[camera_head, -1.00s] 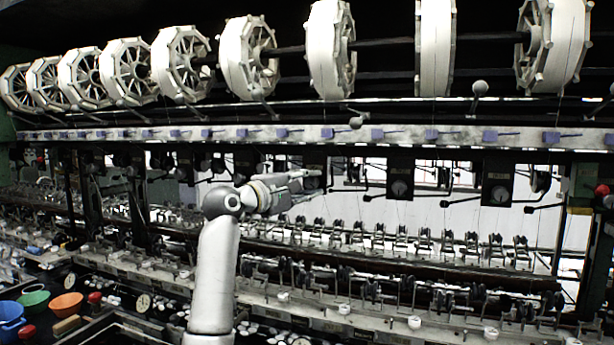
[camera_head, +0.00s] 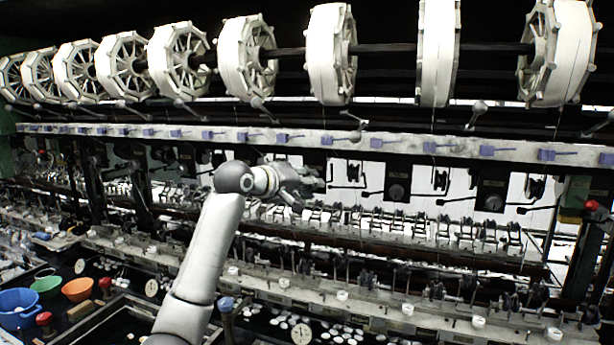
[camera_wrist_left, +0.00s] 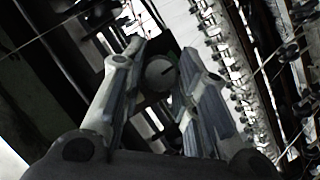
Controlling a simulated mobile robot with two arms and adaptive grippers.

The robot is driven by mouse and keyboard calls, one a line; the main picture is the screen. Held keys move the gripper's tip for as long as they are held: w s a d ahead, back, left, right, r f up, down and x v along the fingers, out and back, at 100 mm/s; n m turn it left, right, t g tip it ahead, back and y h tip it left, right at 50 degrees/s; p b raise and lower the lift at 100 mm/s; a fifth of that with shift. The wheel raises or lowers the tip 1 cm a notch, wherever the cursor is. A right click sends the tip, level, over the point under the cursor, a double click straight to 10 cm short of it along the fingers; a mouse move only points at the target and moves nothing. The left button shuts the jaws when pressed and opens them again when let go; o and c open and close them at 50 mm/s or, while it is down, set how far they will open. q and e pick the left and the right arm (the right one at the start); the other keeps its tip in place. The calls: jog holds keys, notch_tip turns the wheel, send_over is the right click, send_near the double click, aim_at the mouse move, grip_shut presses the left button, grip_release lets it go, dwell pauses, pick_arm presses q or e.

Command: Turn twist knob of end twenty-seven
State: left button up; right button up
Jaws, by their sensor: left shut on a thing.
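A round pale twist knob (camera_wrist_left: 160,73) with a dark pointer mark sits on a dark box, between the fingertips of my left gripper (camera_wrist_left: 168,66) in the left wrist view. The gripper is shut on this knob, one grey finger on each side. In the head view my left gripper (camera_head: 306,183) reaches toward the row of dark boxes below the long rail, and it hides its knob there. Similar knobs show on a box (camera_head: 396,192) and another box (camera_head: 493,202) to the right. I cannot read any end number. My right gripper is not in view.
White reels (camera_head: 332,55) stand in a row above the rail (camera_head: 350,138) with blue clips. Thin rods and threads hang near the boxes. Below are reeling fixtures (camera_head: 400,225) and basins. A blue bowl (camera_head: 18,300) and an orange bowl (camera_head: 78,289) sit at lower left.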

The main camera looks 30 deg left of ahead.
pick_arm(q)
jog(key=shift+m+p, duration=0.35)
jog(key=shift+m, duration=0.05)
jog(key=shift+f, duration=0.1)
jog(key=o, duration=1)
jog(key=shift+o, duration=0.2)
jog(key=v, duration=1.2)
jog(key=shift+d, duration=0.2)
